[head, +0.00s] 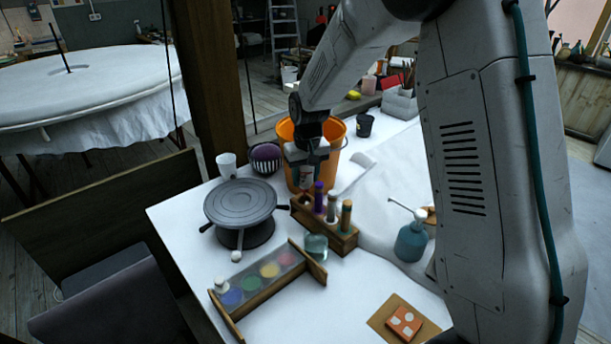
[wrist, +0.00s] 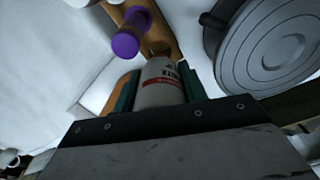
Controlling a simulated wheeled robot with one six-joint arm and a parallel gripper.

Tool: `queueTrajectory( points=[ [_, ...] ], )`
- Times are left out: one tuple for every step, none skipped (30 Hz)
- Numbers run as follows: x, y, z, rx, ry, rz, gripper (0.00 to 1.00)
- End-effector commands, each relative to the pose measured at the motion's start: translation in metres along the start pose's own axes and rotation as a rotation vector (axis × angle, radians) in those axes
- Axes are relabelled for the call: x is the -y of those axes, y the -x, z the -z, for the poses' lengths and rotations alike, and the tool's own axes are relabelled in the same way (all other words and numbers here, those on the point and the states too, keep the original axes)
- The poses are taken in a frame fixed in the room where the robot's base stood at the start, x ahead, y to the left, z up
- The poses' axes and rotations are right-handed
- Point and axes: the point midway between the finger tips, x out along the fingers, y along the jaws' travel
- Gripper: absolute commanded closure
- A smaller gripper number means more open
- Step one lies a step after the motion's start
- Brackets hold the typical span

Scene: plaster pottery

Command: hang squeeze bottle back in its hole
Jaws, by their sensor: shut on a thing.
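My gripper (head: 305,174) is shut on a pale squeeze bottle with a red stripe and dark lettering. The held bottle (wrist: 160,84) shows between the two teal fingers (wrist: 156,92) in the wrist view. The wooden rack (head: 343,240) stands on the table with a purple bottle (head: 318,197), a grey one (head: 332,206) and an orange-brown one with a green band (head: 346,215) upright in it. The gripper is over the rack's far left end, beside the purple bottle. The rack (wrist: 170,28) also shows beyond the held bottle. Whether the bottle's lower end is inside a hole cannot be told.
A grey turntable (head: 240,203) stands left of the rack and an orange bucket (head: 333,150) close behind the gripper. A glass jar (head: 316,247) and a paint-pot holder (head: 266,281) are in front. A teal pump bottle (head: 411,241) stands to the right.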

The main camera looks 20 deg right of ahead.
Motion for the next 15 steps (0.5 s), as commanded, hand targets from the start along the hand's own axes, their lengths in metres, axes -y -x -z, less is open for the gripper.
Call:
queueTrajectory(
  points=[
    [0.0, 0.0, 0.0, 0.0, 0.0, 0.0, 0.64],
    [0.0, -0.001, 0.0, 0.0, 0.0, 0.0, 0.64],
    [0.0, -0.001, 0.0, 0.0, 0.0, 0.0, 0.64],
    [0.0, -0.002, 0.0, 0.0, 0.0, 0.0, 0.64],
    [0.0, -0.003, 0.0, 0.001, 0.0, 0.0, 0.64],
    [0.0, -0.004, 0.0, 0.001, 0.0, 0.0, 0.64],
    [0.0, -0.005, -0.001, 0.001, 0.0, 0.0, 0.64],
    [0.0, -0.006, -0.001, 0.001, 0.0, 0.0, 0.64],
    [0.0, -0.008, -0.001, 0.001, 0.0, 0.0, 0.64],
    [0.0, -0.009, -0.001, 0.001, 0.0, 0.0, 0.64],
    [0.0, -0.01, -0.001, 0.0, 0.0, 0.0, 0.64],
    [0.0, -0.012, -0.001, 0.0, 0.0, 0.0, 0.64],
    [0.0, -0.013, -0.001, 0.0, 0.0, 0.0, 0.64],
    [0.0, -0.014, -0.001, 0.0, 0.0, 0.0, 0.64],
    [0.0, -0.016, -0.001, 0.001, 0.0, 0.0, 0.64]
  ],
)
